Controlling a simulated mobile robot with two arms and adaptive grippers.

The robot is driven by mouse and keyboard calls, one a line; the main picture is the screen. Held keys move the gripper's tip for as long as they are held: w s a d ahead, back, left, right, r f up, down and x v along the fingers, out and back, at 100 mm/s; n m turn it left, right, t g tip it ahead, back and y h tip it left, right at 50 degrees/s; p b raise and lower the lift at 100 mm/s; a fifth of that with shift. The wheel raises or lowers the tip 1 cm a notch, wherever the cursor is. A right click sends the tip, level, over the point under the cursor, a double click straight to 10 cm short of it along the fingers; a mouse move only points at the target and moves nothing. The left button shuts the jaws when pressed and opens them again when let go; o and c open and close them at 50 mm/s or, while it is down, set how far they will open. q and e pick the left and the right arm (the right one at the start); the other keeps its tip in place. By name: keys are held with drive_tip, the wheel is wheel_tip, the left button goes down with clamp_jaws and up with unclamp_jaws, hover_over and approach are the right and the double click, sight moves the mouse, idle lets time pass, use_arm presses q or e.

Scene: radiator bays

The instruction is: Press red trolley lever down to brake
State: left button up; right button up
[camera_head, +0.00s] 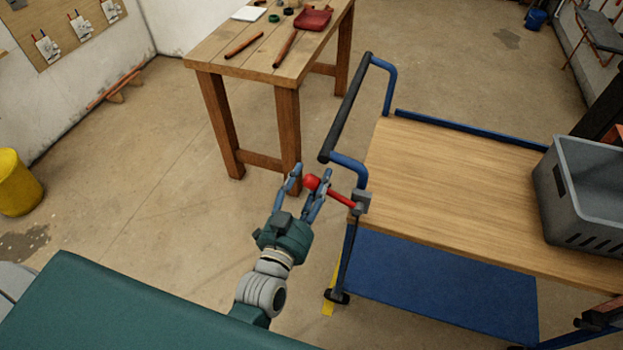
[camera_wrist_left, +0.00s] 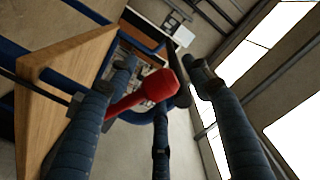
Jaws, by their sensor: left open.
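The red trolley lever (camera_head: 341,197) sticks out to the left from a grey bracket (camera_head: 361,201) on the trolley's near left corner, ending in a round red knob (camera_head: 311,182). My left gripper (camera_head: 305,183) is open, with its fingers around the knob end of the lever. In the left wrist view the red knob (camera_wrist_left: 160,85) shows between the spread fingers of the gripper (camera_wrist_left: 165,90), with the lever's shaft running toward the trolley. I cannot tell whether any finger touches it. The trolley (camera_head: 450,180) has a wooden top and a blue lower shelf. My right gripper is not in view.
The trolley's black push handle (camera_head: 345,107) rises just behind the lever. A grey crate (camera_head: 590,195) sits on the trolley's right. A wooden workbench (camera_head: 262,62) with tools stands behind. A yellow bin (camera_head: 17,183) is far left. The floor left of the gripper is clear.

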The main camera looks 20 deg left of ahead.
use_arm(q)
drive_tip(key=shift+c, duration=1)
clamp_jaws()
